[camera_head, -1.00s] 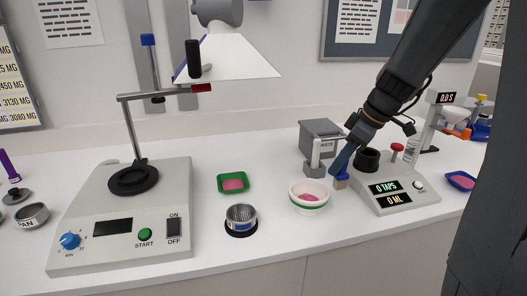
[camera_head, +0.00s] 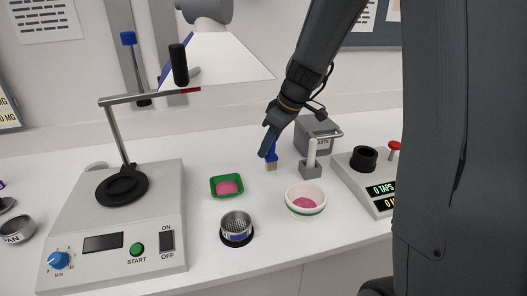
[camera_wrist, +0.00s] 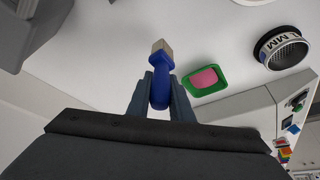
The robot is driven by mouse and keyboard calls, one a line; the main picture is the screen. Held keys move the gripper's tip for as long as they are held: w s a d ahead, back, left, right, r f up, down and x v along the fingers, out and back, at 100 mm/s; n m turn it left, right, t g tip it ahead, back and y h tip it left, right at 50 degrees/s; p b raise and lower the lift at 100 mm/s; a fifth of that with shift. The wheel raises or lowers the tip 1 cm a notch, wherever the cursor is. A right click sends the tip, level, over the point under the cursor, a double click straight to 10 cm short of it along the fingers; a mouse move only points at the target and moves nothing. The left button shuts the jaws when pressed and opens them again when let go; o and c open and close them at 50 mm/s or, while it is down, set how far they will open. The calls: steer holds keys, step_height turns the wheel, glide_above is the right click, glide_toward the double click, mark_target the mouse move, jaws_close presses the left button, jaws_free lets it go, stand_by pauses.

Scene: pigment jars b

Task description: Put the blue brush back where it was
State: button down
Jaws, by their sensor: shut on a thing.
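My gripper (camera_head: 268,146) is shut on the blue brush (camera_head: 272,153). The brush has a blue handle and a pale beige bristle end, which points down over the white counter. I cannot tell whether the bristles touch the counter. In the wrist view the handle (camera_wrist: 159,87) lies between my two fingers (camera_wrist: 161,92), with the bristle end sticking out beyond them. The brush is right of and behind the green tray (camera_head: 213,194) with its pink contents, and left of a grey block (camera_head: 311,170) with a pale upright post.
A white bowl (camera_head: 289,200) with pink contents stands in front of the grey block. A grey waste box (camera_head: 318,135) is behind. A sieve cup (camera_head: 236,226) and a shaker machine (camera_head: 115,260) are at left. A tapping machine (camera_head: 350,170) is at right.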

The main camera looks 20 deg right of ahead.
mark_target(267, 156)
steer(key=shift+a+f+b, duration=0.15)
steer(key=shift+f+b, duration=0.7)
steer(key=shift+f, duration=0.9)
steer(key=shift+f, duration=0.15)
steer(key=c, duration=1.6)
jaws_free()
steer(key=shift+r, duration=0.45)
steer(key=b+v, duration=0.2)
steer(key=v, duration=0.9)
steer(key=shift+s+r, duration=0.15)
steer(key=shift+r, duration=0.05)
